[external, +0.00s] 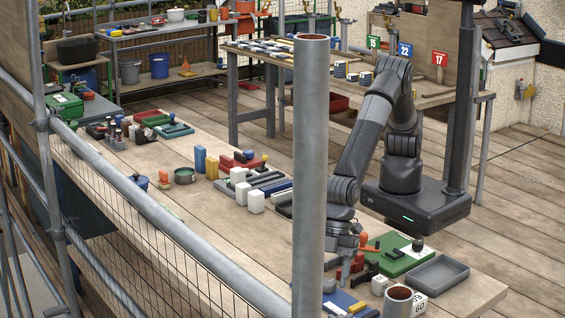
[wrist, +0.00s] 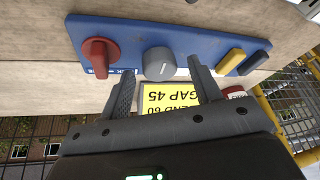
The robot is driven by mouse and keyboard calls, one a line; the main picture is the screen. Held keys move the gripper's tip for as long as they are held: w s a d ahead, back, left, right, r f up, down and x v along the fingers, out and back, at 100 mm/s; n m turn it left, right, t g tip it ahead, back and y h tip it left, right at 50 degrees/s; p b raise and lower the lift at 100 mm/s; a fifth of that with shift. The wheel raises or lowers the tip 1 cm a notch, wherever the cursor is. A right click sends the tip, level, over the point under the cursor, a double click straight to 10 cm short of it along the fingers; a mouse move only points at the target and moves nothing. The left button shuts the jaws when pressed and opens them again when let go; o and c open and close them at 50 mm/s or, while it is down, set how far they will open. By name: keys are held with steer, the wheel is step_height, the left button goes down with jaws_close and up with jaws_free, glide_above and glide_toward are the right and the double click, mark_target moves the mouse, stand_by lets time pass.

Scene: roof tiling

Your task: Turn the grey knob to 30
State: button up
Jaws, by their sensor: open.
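The grey knob (wrist: 158,62) is round and stands on a blue panel (wrist: 205,42) in the wrist view. It has a short white mark toward its lower right. My gripper (wrist: 160,70) is open, with one finger on each side of the knob. I cannot tell whether the fingers touch it. No number scale is readable around the knob. In the external view my gripper (external: 345,268) is low over the near bench end, partly behind a steel pole. The blue panel (external: 346,302) shows only in part there, and the knob cannot be made out clearly.
A red knob (wrist: 100,52) sits left of the grey one, and a yellow block (wrist: 230,61) and a dark block (wrist: 254,62) sit right. A yellow card (wrist: 170,97) reads "GAP 45" upside down. A green board (external: 395,252) and grey tray (external: 438,273) lie nearby.

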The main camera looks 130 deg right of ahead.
steer(key=shift+w+f, duration=0.15)
steer(key=shift+f, duration=0.3)
steer(key=shift+a, duration=0.1)
steer(key=c, duration=1)
steer(key=shift+m, duration=0.3)
steer(key=shift+a+m+t+h, duration=0.15)
steer(key=shift+m+h, duration=0.4)
steer(key=shift+m, duration=0.8)
steer(key=shift+m+t+h, duration=0.15)
steer(key=shift+m+h, duration=0.4)
steer(key=shift+m, duration=0.8)
steer(key=o, duration=1)
